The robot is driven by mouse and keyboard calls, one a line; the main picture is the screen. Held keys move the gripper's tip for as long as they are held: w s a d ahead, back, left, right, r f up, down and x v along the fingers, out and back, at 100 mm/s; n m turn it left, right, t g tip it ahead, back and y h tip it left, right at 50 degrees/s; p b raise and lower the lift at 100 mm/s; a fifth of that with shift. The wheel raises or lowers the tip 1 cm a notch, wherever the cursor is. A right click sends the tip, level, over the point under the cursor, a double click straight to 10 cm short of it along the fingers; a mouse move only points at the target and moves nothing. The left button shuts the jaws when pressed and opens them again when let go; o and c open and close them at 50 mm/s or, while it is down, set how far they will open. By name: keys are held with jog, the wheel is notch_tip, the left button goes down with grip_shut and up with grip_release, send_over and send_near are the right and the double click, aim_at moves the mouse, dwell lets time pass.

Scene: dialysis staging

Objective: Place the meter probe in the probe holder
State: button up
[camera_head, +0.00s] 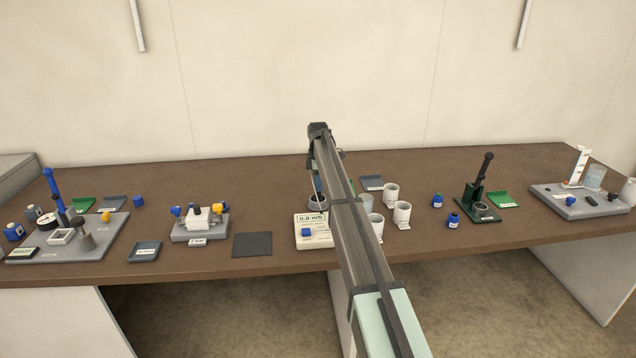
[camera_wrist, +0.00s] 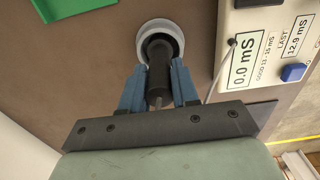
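The meter probe (camera_wrist: 157,72), a dark cylinder, stands between my gripper's two blue fingers in the wrist view. My gripper (camera_wrist: 158,70) looks closed on it from both sides. The probe's far end overlaps a round pale-rimmed cup (camera_wrist: 142,40), which may be the probe holder; how deep the probe sits in it I cannot tell. A thin grey cable (camera_wrist: 217,72) runs between the meter and my gripper.
White cups (camera_head: 402,213) stand right of my arm. A dark mat (camera_head: 252,244) lies left of the meter. A green tray (camera_wrist: 62,8) is at the wrist view's upper left. Grey stations with small parts stand at both table ends.

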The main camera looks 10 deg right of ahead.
jog(key=o, duration=0.4)
jog(key=shift+r, duration=0.1)
notch_tip(320, 180, up, 12)
jog(key=shift+r, duration=0.1)
dwell(0.5)
